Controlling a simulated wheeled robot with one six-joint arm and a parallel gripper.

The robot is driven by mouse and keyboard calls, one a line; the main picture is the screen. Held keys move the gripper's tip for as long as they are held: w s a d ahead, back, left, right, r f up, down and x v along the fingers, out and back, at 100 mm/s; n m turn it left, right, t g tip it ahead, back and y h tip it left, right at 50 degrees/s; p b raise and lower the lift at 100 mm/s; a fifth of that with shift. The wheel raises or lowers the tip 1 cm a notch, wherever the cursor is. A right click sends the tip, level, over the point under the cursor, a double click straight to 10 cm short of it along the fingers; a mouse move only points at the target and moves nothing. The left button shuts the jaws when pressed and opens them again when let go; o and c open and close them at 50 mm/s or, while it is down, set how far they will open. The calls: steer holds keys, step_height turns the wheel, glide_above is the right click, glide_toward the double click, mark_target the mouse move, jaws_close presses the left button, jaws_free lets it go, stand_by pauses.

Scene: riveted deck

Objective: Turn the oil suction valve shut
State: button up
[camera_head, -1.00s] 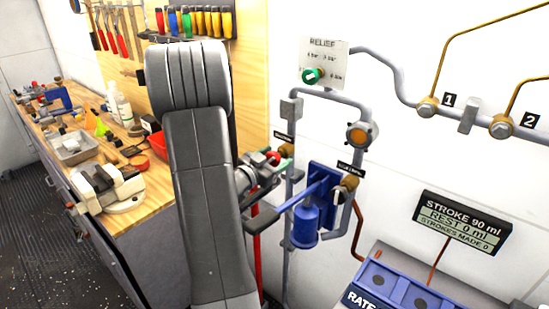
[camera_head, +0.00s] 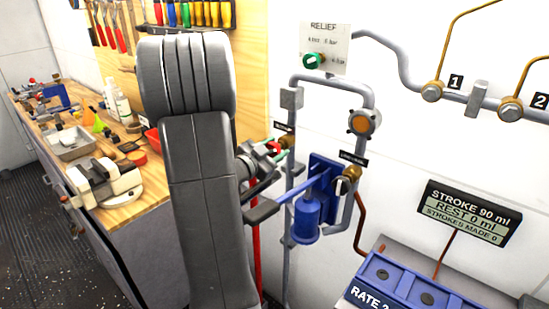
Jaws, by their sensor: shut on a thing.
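A brass valve (camera_head: 288,143) sits on the left grey pipe, under a small dark label whose text is too small to read; I take it for the oil suction valve. My gripper (camera_head: 278,151), with green and red parts at its end, reaches this valve from the left and is shut on its handle. The handle is mostly hidden between the fingers, so its angle cannot be told.
A blue pump (camera_head: 306,215) with a lever hangs between the pipes, close below my gripper. A relief panel (camera_head: 324,48) with a green knob is above. A blue-topped unit (camera_head: 400,285) stands at lower right. A cluttered wooden workbench (camera_head: 150,200) is at left.

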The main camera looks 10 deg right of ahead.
steer(key=m+b, duration=0.3)
steer(key=shift+f+b, duration=0.2)
steer(key=shift+b, duration=0.15)
steer(key=shift+r+m+b, duration=0.15)
steer(key=shift+m+b, duration=1.05)
steer(key=shift+m, duration=0.2)
steer(key=o, duration=1)
steer(key=b+v, duration=0.1)
steer(key=v, duration=1.3)
steer(key=shift+w+d, duration=0.1)
steer(key=shift+d, duration=0.05)
